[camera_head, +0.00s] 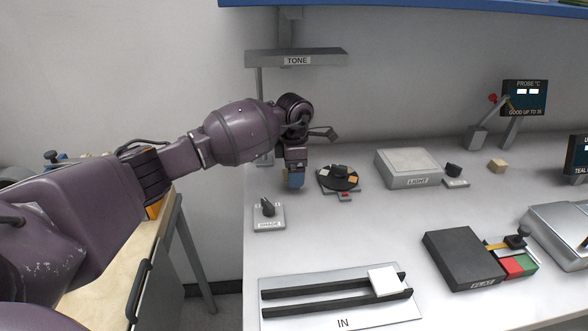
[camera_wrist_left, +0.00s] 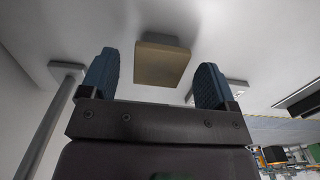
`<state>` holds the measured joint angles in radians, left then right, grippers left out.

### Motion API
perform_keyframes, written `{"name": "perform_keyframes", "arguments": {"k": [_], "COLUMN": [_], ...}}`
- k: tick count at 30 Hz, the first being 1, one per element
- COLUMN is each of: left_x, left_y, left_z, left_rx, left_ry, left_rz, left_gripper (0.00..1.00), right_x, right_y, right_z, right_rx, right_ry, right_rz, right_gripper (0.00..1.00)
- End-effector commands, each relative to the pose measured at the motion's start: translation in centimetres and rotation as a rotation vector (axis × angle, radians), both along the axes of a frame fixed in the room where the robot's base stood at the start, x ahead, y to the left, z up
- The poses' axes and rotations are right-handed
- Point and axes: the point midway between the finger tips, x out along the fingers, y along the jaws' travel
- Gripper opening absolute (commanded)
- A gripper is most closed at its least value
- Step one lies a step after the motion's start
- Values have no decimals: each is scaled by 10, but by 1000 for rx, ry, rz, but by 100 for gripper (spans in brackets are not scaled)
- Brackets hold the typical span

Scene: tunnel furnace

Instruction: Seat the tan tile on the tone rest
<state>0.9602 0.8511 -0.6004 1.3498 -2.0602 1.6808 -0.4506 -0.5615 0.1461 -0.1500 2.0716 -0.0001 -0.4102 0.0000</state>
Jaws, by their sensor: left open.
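My left gripper (camera_head: 294,184) is under the TONE sign (camera_head: 297,60), its blue fingertips low near the bench's back left. In the left wrist view, the gripper (camera_wrist_left: 159,66) is open, with a finger on each side and nothing clamped. The tan tile (camera_wrist_left: 162,65) shows beyond the gap between the fingers, apart from both. In the head view I cannot make out the tile or the rest around my gripper. My right gripper is not in view.
A dark disc with coloured pieces (camera_head: 338,178) stands just right of my gripper. A knob box (camera_head: 268,214) is in front. The IN rack (camera_head: 340,312) holds a white tile (camera_head: 385,281). The LIGHT box (camera_head: 408,167) and a small tan block (camera_head: 497,166) stand farther right.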

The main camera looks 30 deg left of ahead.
Motion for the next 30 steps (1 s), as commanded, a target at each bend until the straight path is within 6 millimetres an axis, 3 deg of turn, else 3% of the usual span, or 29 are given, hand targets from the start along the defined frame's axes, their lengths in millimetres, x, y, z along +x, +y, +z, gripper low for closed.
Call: {"name": "perform_keyframes", "arguments": {"k": [7, 15, 21, 30], "left_x": [1, 0, 0, 0], "left_y": [0, 0, 0, 0], "left_z": [42, 88, 105, 108], "left_rx": [2, 1, 1, 1], "left_ry": [-6, -4, -1, 1], "left_rz": [0, 0, 0, 0], "left_gripper": [82, 82, 82, 82], "right_x": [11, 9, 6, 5], "right_y": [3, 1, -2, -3], "right_z": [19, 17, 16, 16], "right_rx": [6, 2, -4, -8], "right_ry": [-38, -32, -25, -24], "right_rz": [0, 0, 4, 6], "right_gripper": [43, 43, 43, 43]}}
